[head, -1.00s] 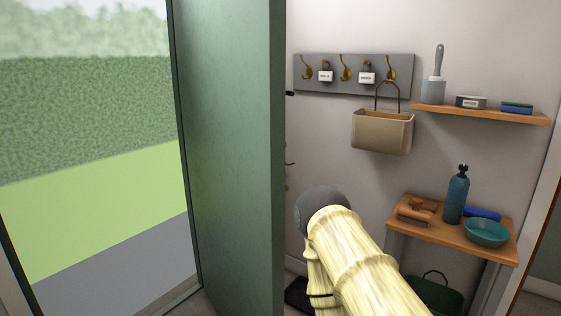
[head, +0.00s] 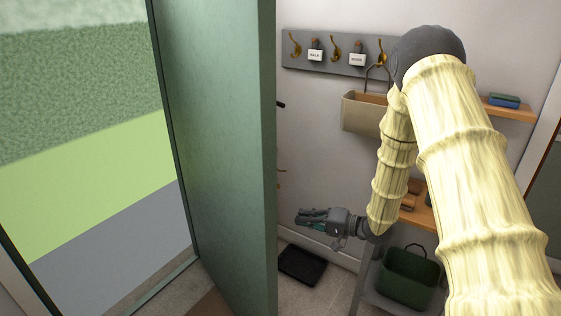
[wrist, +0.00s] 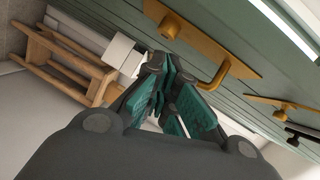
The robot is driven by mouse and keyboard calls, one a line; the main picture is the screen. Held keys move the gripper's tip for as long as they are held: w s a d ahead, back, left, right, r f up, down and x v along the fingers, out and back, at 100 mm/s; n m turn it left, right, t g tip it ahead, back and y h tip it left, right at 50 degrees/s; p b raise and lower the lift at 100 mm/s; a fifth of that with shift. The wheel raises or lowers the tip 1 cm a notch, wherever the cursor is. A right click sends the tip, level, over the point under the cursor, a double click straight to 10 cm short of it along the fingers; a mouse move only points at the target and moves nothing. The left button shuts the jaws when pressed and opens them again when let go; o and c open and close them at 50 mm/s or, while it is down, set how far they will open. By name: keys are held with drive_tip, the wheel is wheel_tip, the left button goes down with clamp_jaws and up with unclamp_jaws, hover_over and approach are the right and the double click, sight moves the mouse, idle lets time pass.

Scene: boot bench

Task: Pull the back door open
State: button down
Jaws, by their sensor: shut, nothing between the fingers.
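The green back door (head: 215,150) stands well open in the head view, its edge toward me and the outdoors showing through the doorway at left. Its inner face is mostly hidden in that view. In the wrist view the green door face (wrist: 100,22) lies across the top, with a brass lever handle (wrist: 216,72) on a brass plate. My gripper (head: 308,217) is to the right of the door edge, low down, with its fingers shut and empty. In the wrist view the fingers (wrist: 170,95) are close to the lever but not around it.
A grey hook rail (head: 335,52) and a beige basket (head: 365,112) hang on the wall. A black mat (head: 302,264) lies on the floor. A wooden rack (wrist: 60,62) shows in the wrist view.

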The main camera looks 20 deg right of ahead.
drive_tip(key=s+d+r+g+y+p, duration=0.1)
drive_tip(key=d+r+g+y+p, duration=0.3)
drive_tip(key=r, duration=1.3)
drive_tip(key=w+a+t+p, duration=0.1)
drive_tip(key=w+a+p, duration=0.2)
drive_tip(key=a, duration=0.8)
drive_tip(key=shift+w+n+p, duration=0.2)
drive_tip(key=shift+n+p, duration=0.1)
drive_tip(key=shift+p, duration=0.45)
drive_tip(key=shift+a, duration=0.2)
